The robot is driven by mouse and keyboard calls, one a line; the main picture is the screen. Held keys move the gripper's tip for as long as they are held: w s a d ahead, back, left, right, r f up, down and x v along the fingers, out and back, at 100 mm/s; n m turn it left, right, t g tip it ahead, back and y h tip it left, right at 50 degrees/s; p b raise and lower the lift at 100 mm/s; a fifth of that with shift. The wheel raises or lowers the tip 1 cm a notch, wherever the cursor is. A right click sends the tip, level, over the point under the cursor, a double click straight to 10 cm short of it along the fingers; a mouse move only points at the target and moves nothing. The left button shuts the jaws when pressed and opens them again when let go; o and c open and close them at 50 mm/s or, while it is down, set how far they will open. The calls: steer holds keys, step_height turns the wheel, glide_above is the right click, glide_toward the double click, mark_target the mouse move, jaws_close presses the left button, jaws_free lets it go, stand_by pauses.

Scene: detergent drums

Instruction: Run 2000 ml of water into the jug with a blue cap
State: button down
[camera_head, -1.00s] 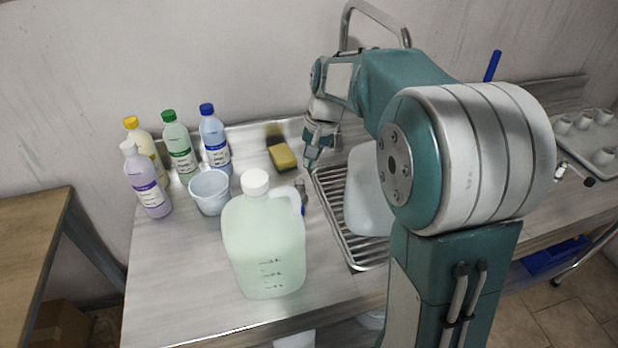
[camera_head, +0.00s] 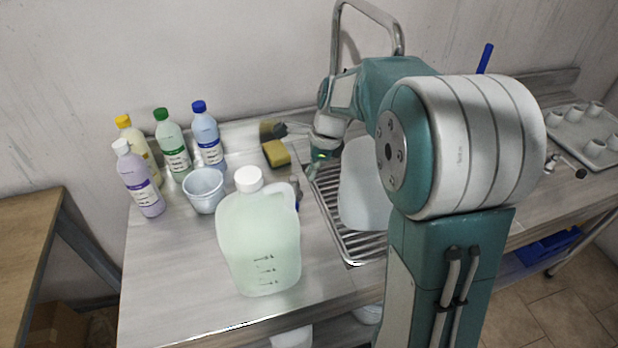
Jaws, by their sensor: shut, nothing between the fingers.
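A large translucent jug (camera_head: 262,245) of pale green tint stands upright on the steel counter, with volume marks low on its front. Its cap (camera_head: 248,179) looks white, not blue. A second, whitish container (camera_head: 362,195) stands over the ribbed drainer (camera_head: 345,235); my arm hides part of it, and I see no cap on it. The metal tap spout (camera_head: 336,45) arches behind my arm. My gripper (camera_head: 312,172) is shut and empty, pointing down by the drainer's back left corner, right of the sponge.
Several capped bottles (camera_head: 207,140) and a white cup (camera_head: 203,190) stand at the back left. A yellow sponge (camera_head: 276,153) lies near the wall. A tray of cups (camera_head: 585,140) is at far right. The front left counter is clear.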

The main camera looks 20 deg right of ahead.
mark_target(294, 180)
steer(key=x, duration=0.8)
steer(key=shift+f, duration=0.1)
steer(key=shift+a, duration=0.1)
steer(key=shift+a+m, duration=0.55)
steer(key=shift+m, duration=0.15)
steer(key=shift+w+a, duration=0.1)
steer(key=shift+a, duration=0.65)
